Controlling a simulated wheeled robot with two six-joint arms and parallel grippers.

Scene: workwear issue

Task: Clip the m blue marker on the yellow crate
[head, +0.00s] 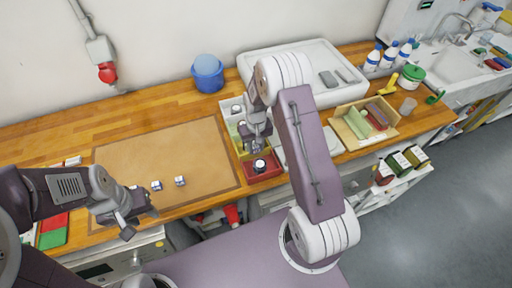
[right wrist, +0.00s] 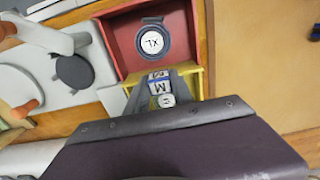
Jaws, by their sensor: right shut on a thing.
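My right gripper (head: 257,143) is shut on the m blue marker, a small white-and-blue piece lettered M (right wrist: 160,87), seen between the fingers in the right wrist view. It is right at the yellow crate (right wrist: 196,82), whose wall shows beside and behind the fingers; I cannot tell whether the marker touches the rim. In the head view the yellow crate (head: 239,146) is partly hidden by my right arm, and the marker cannot be made out. My left gripper (head: 138,220) appears open and empty, low over the bench's front edge at the left.
A red crate (right wrist: 117,36) holding a round black piece labelled XL adjoins the yellow one.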

